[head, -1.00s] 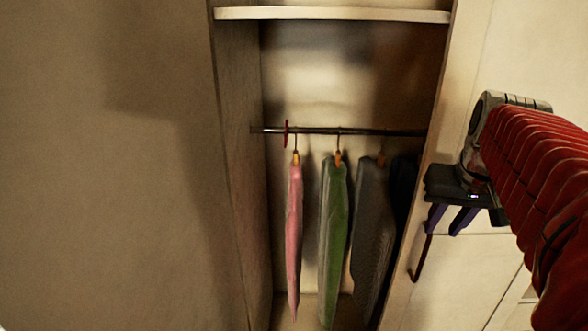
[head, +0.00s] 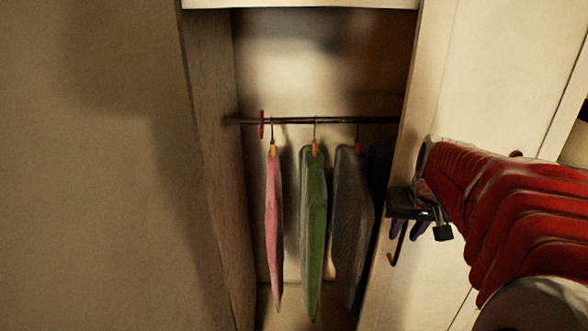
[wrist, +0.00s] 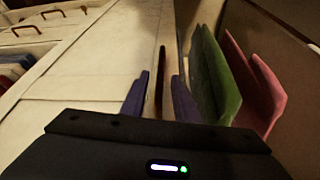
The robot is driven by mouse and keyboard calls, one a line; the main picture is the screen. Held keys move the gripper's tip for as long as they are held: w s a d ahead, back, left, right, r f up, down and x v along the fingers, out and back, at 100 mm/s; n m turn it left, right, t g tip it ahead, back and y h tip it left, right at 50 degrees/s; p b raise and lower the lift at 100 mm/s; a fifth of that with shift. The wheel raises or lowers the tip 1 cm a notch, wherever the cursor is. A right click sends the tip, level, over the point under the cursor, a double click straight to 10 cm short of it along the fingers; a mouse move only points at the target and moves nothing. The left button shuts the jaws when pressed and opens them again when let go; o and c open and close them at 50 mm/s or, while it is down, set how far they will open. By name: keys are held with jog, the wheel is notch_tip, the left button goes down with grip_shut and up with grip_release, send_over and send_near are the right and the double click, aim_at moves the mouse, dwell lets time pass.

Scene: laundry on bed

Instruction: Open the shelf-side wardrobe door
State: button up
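The pale wardrobe door (head: 480,90) on the right of the head view looks shut beside an open hanging compartment. Its dark bar handle (head: 397,246) is near the door's left edge, its upper part hidden by my gripper. My gripper (head: 409,230) is in front of the handle with its purple fingers pointing down in the head view. In the wrist view my gripper (wrist: 159,97) has its fingers apart, with a dark upright bar, apparently the handle (wrist: 160,75), between them. A gap shows on each side, so it is not gripped.
The open compartment holds a pink garment (head: 273,230), a green garment (head: 313,235) and a grey garment (head: 350,220) on a rail (head: 320,120). A shelf (head: 300,4) is above. Other handles (wrist: 37,28) show at the wrist view's upper left.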

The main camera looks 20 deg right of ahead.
jog(key=shift+x, duration=1.35)
jog(key=shift+c, duration=0.3)
grip_shut()
